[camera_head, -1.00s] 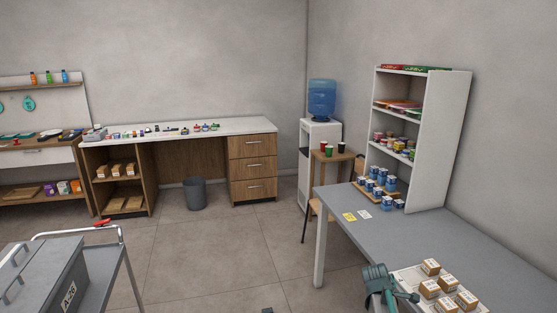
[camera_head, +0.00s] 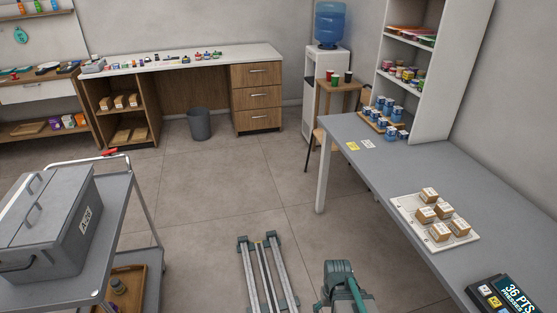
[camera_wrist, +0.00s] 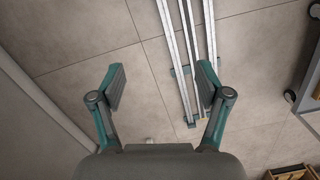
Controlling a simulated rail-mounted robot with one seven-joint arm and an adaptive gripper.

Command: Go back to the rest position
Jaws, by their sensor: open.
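My gripper (camera_wrist: 161,88) shows in the wrist view with its two fingers wide apart and nothing between them. It points down over the tiled floor, beside the floor rail (camera_wrist: 190,65). In the head view part of my arm (camera_head: 342,285) shows at the bottom, left of the grey table (camera_head: 400,165); the fingertips cannot be made out there. No object is held.
On the grey table are a white tray (camera_head: 403,203) of several small boxes and a dark display device (camera_head: 503,296). A cart (camera_head: 120,215) with a grey case (camera_head: 50,225) stands at left.

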